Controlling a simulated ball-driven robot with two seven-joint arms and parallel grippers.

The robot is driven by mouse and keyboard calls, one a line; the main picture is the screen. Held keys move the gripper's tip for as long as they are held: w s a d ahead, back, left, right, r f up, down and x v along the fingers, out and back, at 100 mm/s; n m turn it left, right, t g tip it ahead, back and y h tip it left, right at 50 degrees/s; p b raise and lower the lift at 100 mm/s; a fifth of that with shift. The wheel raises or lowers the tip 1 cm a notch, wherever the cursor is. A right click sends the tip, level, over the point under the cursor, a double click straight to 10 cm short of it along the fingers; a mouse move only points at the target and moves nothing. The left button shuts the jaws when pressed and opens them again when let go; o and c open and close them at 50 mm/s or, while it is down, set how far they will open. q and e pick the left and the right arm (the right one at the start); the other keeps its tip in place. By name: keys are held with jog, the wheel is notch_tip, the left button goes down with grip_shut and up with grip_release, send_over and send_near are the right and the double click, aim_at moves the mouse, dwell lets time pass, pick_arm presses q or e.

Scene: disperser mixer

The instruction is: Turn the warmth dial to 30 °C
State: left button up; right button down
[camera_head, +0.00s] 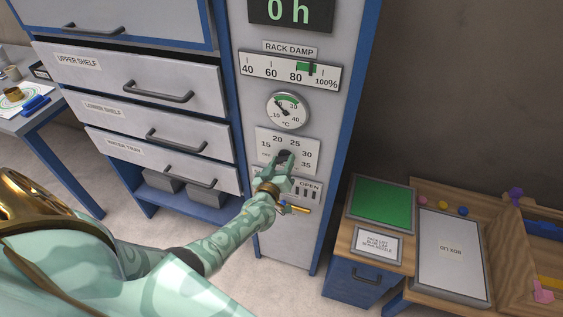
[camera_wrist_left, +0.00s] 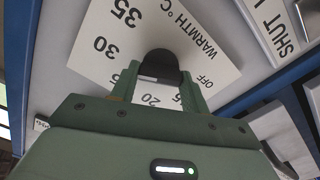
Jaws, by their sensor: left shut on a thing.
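The black warmth dial (camera_head: 285,157) sits on a white scale plate (camera_head: 305,146) marked 15 to 35 on the grey cabinet front. My left gripper (camera_head: 284,163) is at the dial, shut on it. In the left wrist view, the left gripper's green fingers (camera_wrist_left: 158,88) lie on both sides of the black dial (camera_wrist_left: 160,64). The plate there reads 35, 30, 20, OFF and WARMTH °C (camera_wrist_left: 205,35). The dial's pointer mark is not visible, so its setting cannot be told. My right gripper is not in view.
Above the dial are a round °C gauge (camera_head: 288,110) and a rack damp scale (camera_head: 290,70). A vent panel marked OPEN with a yellow handle (camera_head: 294,208) is just below. Drawers (camera_head: 160,120) stand left; a wooden bench (camera_head: 415,190) stands right.

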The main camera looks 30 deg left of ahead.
pick_arm(q)
jog(key=shift+f+m, duration=0.2)
jog(key=shift+m, duration=0.3)
jog(key=o, duration=1)
jog(key=shift+r, duration=0.1)
jog(key=p+v, duration=0.3)
jog(key=v, duration=1.3)
jog(key=shift+s+d, duration=0.15)
jog(key=shift+d, duration=0.05)
